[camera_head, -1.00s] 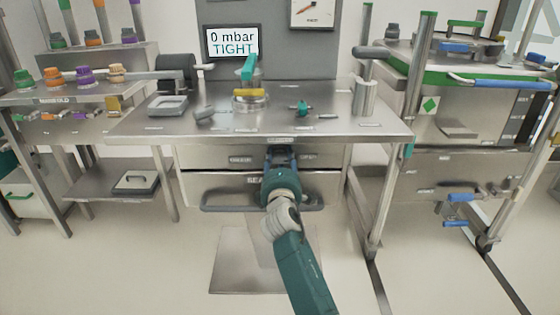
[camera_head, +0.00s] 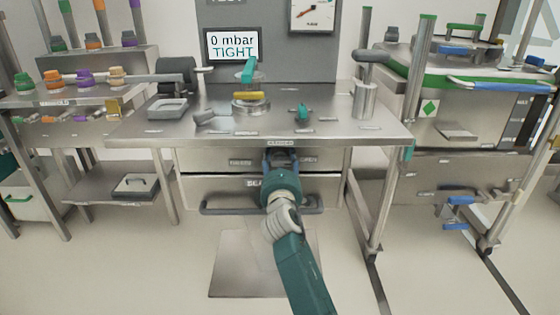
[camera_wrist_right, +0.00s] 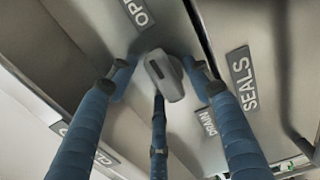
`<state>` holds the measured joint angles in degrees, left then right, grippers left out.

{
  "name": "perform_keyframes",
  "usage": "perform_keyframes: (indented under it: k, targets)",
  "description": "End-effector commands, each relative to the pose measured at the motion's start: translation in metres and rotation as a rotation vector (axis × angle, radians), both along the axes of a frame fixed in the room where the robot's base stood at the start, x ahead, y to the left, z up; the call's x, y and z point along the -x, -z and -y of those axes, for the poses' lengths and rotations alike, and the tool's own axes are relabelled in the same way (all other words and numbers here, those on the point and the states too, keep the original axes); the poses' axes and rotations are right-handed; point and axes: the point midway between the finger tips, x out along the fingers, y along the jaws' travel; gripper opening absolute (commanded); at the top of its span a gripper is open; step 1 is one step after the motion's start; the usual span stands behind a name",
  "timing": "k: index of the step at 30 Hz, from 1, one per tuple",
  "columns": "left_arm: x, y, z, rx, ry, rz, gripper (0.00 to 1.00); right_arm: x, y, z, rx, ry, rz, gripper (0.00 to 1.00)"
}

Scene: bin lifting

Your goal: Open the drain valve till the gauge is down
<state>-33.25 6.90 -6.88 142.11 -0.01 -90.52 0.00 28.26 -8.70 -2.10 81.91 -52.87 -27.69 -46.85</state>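The drain valve's grey handle (camera_wrist_right: 164,76) shows in the right wrist view, beside the DRAIN label (camera_wrist_right: 207,122) on the steel front. My right gripper (camera_wrist_right: 160,72) has its blue fingers on both sides of it, with small gaps visible, and the third finger just below. In the head view my right gripper (camera_head: 281,158) is at the cabinet front under the table edge and hides the valve. My left gripper is out of view.
A screen (camera_head: 233,46) reads "0 mbar TIGHT". The steel table (camera_head: 330,128) above my gripper holds a tray, a teal-handled fitting and small parts. A drawer with a grey bar handle (camera_head: 225,209) is below. A SEALS label (camera_wrist_right: 243,80) is right of the valve.

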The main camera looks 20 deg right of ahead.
Motion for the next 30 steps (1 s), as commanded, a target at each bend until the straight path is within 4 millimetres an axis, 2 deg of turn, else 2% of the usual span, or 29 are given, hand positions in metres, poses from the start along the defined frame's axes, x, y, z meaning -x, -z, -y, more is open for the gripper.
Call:
perform_keyframes:
  k: [8, 21, 30]
  targets:
    - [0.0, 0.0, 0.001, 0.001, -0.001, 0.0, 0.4, 0.005, 0.002, -0.001, 0.002, 0.0, -0.003, 0.48]
    - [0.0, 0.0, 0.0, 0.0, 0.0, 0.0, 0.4, 0.065, 0.002, -0.019, -0.001, -0.001, -0.002, 0.48]
    - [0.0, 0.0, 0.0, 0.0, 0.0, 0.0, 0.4, 0.072, 0.001, -0.021, 0.001, 0.0, -0.001, 0.48]
